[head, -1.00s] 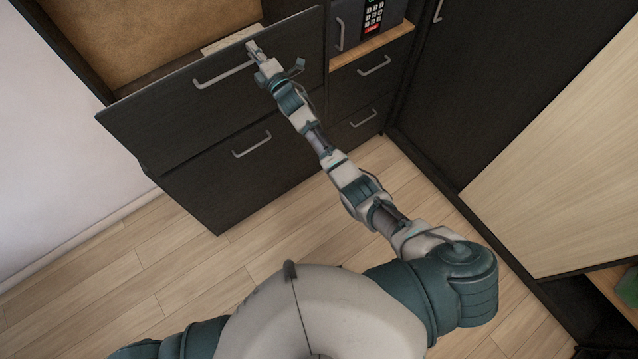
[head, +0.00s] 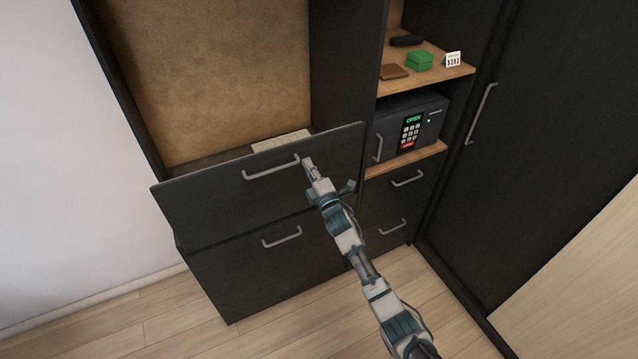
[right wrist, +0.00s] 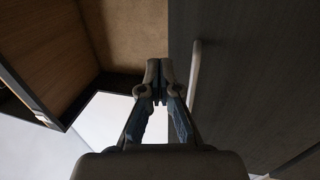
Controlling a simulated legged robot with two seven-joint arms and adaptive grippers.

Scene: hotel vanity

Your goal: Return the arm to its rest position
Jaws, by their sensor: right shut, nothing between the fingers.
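My right arm reaches up from the bottom of the head view. My right gripper (head: 308,163) is shut and empty, close to the right end of the top drawer's handle (head: 272,167). In the right wrist view the shut fingers (right wrist: 159,80) are beside the pale handle (right wrist: 194,75) and do not hold it. The top drawer (head: 265,190) is pulled out, its front standing proud of the cabinet. My left gripper is not in view.
A lower drawer (head: 270,262) is below. Bare wood floor (head: 190,325) lies in front.

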